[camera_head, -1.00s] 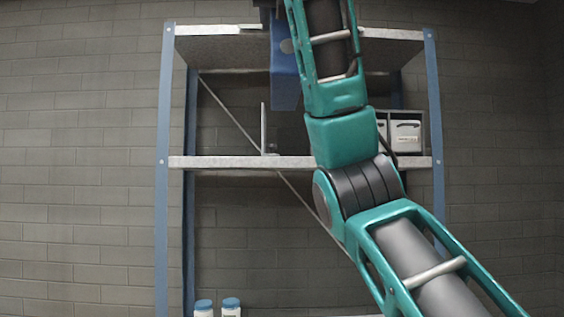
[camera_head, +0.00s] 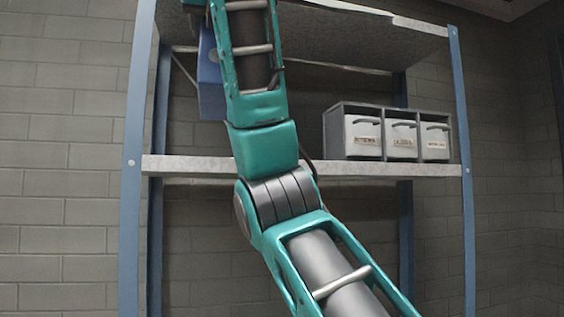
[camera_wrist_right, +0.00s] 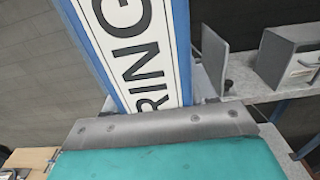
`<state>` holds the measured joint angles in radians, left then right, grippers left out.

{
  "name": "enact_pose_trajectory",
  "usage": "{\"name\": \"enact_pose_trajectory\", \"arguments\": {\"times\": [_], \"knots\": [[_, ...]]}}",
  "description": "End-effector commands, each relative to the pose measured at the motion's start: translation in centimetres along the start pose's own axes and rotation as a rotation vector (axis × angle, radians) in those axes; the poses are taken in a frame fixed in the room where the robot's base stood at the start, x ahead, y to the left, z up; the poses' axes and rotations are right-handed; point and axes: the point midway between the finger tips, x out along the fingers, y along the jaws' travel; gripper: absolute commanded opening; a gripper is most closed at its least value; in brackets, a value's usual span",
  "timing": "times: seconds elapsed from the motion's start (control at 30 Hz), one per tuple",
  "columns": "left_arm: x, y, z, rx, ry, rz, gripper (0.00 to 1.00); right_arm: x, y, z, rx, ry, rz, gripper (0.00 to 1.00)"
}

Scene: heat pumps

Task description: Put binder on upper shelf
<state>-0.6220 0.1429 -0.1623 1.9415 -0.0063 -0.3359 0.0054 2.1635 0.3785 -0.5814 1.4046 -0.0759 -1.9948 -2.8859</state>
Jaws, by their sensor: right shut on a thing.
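The blue binder (camera_head: 210,82) hangs upright at the left of the rack in the head view, partly behind my right arm. Its white label with black letters, "RING" readable, fills the upper middle of the right wrist view (camera_wrist_right: 128,45). My right gripper (camera_wrist_right: 155,110) is shut on the binder; its fingertips are mostly hidden. In the head view the binder's lower end is above the level of the middle board (camera_head: 390,168) and overlaps the left part of the rack's opening. The top board (camera_head: 340,35) is seen from below. My left gripper is not in view.
A grey organiser with white labelled boxes (camera_head: 362,136) stands on the middle board's right part. A grey upright plate (camera_wrist_right: 214,58) stands on a board beside the binder in the wrist view. Blue posts (camera_head: 138,160) edge the rack. A cardboard box (camera_wrist_right: 28,160) lies lower left.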

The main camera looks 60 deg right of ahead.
Motion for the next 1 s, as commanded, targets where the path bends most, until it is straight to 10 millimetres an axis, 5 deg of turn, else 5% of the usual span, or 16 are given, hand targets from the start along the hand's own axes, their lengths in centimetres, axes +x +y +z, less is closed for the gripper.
{"name": "enact_pose_trajectory", "arguments": {"times": [0.17, 0.7, 0.9, 1.0], "knots": [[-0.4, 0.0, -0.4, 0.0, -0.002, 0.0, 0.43, 2.6, -0.1, 0.2, 0.001, 0.002, -0.002, 0.0], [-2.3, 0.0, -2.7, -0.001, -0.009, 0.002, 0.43, 15.9, -0.1, 0.4, 0.001, 0.0, -0.001, 0.0], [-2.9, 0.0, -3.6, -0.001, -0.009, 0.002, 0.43, 19.6, -0.1, 0.3, 0.001, -0.001, -0.001, 0.0], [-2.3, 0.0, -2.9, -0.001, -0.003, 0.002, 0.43, 19.6, 0.0, -1.6, 0.0, -0.005, 0.0, 0.0]]}}
